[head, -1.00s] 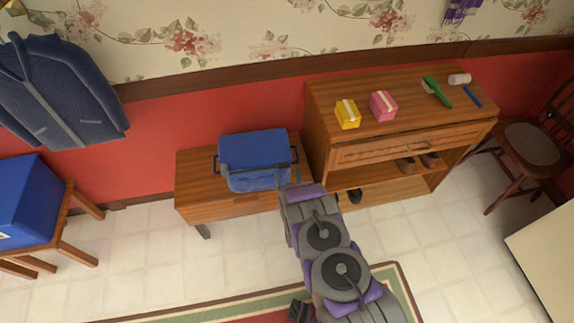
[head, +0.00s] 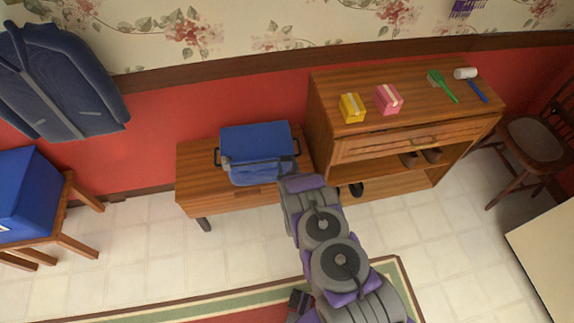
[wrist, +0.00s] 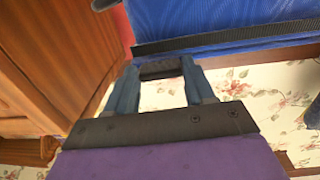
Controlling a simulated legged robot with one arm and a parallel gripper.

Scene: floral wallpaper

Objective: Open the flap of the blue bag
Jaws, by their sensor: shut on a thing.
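The blue bag (head: 255,139) sits on the low wooden bench, with dark handles at its left and right sides. Its broad blue top panel shows above a lighter, crumpled front part (head: 258,174). In the head view my arm ends at the bag's front right corner, and my fingertips are hidden there. In the wrist view my gripper (wrist: 160,76) is shut on a short dark piece (wrist: 160,68) beside the bag. It looks like a dark part of the bag, but I cannot tell which. The bag's blue cloth and black edge strip (wrist: 235,38) show at the upper right.
The wooden cabinet (head: 415,140) stands close to the right of the bench (head: 198,188), with yellow and pink boxes on top and shoes below. A second blue object (head: 28,190) rests on a stand at left. The tiled floor in front is mostly clear.

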